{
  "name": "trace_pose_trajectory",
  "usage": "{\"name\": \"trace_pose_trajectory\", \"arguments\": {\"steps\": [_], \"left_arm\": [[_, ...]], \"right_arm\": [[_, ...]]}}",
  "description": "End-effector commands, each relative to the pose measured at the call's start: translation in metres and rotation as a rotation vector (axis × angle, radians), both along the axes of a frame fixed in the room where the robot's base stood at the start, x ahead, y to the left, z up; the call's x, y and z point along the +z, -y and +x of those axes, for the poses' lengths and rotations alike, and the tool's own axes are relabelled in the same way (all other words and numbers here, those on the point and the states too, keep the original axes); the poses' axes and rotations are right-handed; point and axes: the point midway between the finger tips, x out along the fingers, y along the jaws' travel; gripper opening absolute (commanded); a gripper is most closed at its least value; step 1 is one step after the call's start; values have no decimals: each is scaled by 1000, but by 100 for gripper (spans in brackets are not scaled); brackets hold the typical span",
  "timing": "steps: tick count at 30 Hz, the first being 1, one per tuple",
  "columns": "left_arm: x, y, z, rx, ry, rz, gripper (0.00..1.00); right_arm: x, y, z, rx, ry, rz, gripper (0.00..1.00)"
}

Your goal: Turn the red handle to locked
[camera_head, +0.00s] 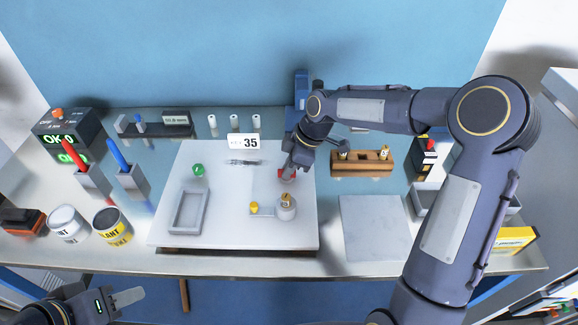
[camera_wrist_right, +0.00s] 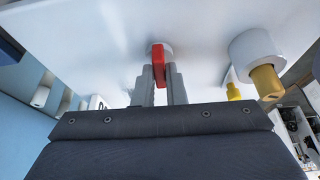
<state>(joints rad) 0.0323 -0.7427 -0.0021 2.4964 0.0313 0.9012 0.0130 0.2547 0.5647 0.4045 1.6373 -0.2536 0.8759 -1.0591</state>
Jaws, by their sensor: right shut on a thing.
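The red handle (camera_wrist_right: 158,64) is on a round grey mount on the white board (camera_head: 215,225). In the head view only a bit of the red handle (camera_head: 284,175) shows beneath my right gripper (camera_head: 288,168). In the right wrist view the two fingers of my right gripper (camera_wrist_right: 160,85) stand on either side of the handle and are shut on it. No locked mark can be read in these views. My left gripper (camera_head: 125,298) is at the lower left, off the table's front edge and away from the board; its finger gap is not clear.
The board also bears a green knob (camera_head: 198,170), a yellow knob (camera_head: 254,207), a grey cylinder (camera_head: 286,212), a rectangular frame (camera_head: 176,222) and a "35" sign (camera_head: 243,141). A wooden block (camera_head: 345,168) stands right of the board. Two cans (camera_head: 68,223) stand at left.

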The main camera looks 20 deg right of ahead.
Motion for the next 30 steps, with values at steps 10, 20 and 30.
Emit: {"name": "trace_pose_trajectory", "arguments": {"steps": [10, 20, 30], "left_arm": [[0, 0, 0, 0, 0, 0, 40], [0, 0, 0, 0, 0, 0, 40], [-7, 0, 0, 0, 0, 0, 40]], "right_arm": [[1, 1, 1, -2, 2, -1, 25], [1, 1, 0, -2, 1, 0, 33], [43, 18, -4, -5, 5, -2, 33]]}}
